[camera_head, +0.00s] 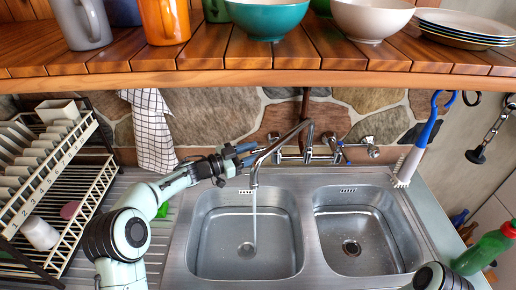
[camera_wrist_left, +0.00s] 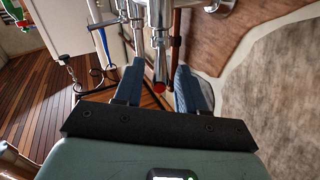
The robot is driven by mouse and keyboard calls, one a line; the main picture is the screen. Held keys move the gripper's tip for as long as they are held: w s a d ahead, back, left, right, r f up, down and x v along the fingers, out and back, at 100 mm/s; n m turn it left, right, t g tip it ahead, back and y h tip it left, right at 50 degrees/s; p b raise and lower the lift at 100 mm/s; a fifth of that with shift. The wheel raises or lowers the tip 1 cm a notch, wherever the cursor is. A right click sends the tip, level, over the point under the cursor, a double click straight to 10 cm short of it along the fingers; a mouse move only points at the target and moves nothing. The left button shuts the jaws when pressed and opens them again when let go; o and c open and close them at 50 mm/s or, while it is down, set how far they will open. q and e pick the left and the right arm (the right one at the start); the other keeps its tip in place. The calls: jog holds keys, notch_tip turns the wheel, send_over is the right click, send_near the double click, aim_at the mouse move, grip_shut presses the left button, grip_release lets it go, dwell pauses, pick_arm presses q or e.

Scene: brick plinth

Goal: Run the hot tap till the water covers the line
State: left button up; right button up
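The tap's curved metal spout (camera_head: 256,172) hangs over the left basin (camera_head: 205,240), and a thin stream of water (camera_head: 254,220) falls from it. The drain shows through at the basin bottom; I cannot make out a fill line or the water depth. My left gripper (camera_head: 240,155) is beside the spout, by the left end of the tap fitting. In the left wrist view, its two blue-grey fingers (camera_wrist_left: 162,88) are apart, with a red-tipped metal tap part (camera_wrist_left: 160,87) between them, and neither finger clearly touches it. My right gripper is out of view.
The right basin (camera_head: 350,235) is empty, with an open drain. A wooden shelf (camera_head: 230,78) with mugs and bowls overhangs the sink. A dish rack (camera_head: 60,180) stands at left. A blue-handled brush (camera_head: 415,150) and a green bottle (camera_head: 485,248) are at right.

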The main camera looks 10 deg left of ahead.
pick_arm(q)
jog(key=shift+x, duration=1.1)
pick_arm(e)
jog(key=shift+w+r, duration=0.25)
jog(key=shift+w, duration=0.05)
